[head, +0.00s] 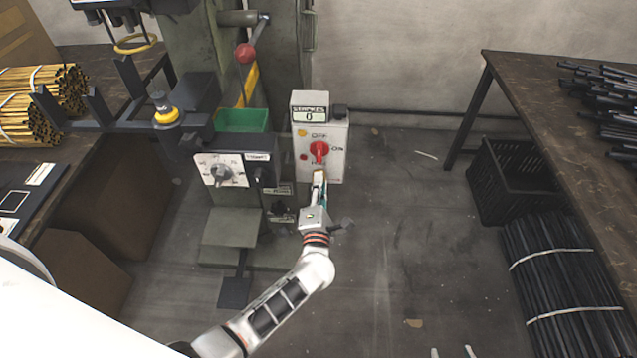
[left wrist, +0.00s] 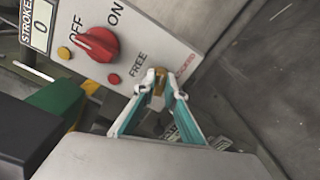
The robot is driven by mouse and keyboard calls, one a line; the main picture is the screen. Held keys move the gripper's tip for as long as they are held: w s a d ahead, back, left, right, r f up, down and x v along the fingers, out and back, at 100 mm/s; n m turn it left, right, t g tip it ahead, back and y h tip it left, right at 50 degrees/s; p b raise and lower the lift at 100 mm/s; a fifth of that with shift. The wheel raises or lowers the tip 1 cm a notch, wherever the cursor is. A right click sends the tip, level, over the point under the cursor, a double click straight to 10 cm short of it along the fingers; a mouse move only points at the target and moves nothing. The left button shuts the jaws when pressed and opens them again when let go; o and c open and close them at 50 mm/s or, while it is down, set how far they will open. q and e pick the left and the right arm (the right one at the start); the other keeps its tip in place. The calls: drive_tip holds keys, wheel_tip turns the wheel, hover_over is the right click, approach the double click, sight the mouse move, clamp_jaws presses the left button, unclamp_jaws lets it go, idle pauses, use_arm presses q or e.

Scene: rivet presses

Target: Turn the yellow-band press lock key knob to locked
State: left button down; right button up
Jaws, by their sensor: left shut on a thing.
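The yellow-band press (head: 195,45) is a green machine with a yellow stripe on its column. A pale control box (head: 335,165) stands at its right side. My left gripper (head: 319,176) is at the box's lower front, below the red rotary switch (head: 319,150). In the left wrist view its fingertips (left wrist: 159,80) are shut on the small brass lock key knob (left wrist: 158,88). The knob sits between a black FREE label and a red label, and the fingers hide much of it. Its exact pointing angle is unclear. Only the tips of my right gripper (head: 452,352) show, apart and empty.
A dial panel (head: 222,170) and green tray (head: 242,120) are left of the box. A red-ball lever (head: 245,53) rises above. A black crate (head: 515,180) and rod bundles (head: 565,270) stand at the right by a table (head: 520,90). Floor between is clear.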

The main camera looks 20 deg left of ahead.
use_arm(q)
drive_tip(key=m+p, duration=0.1)
drive_tip(key=m, duration=0.2)
drive_tip(key=shift+m, duration=0.4)
use_arm(e)
drive_tip(key=shift+s+d+f, duration=0.1)
drive_tip(key=shift+s+f, duration=0.05)
drive_tip(key=shift+s, duration=0.35)
use_arm(q)
drive_tip(key=shift+f, duration=0.1)
use_arm(e)
drive_tip(key=shift+f, duration=0.15)
drive_tip(key=shift+w+d, duration=0.1)
use_arm(q)
drive_tip(key=c, duration=2.1)
unclamp_jaws()
use_arm(e)
drive_tip(key=shift+w+r, duration=0.15)
drive_tip(key=shift+r, duration=0.15)
use_arm(q)
drive_tip(key=v, duration=1.2)
use_arm(e)
drive_tip(key=shift+f, duration=0.1)
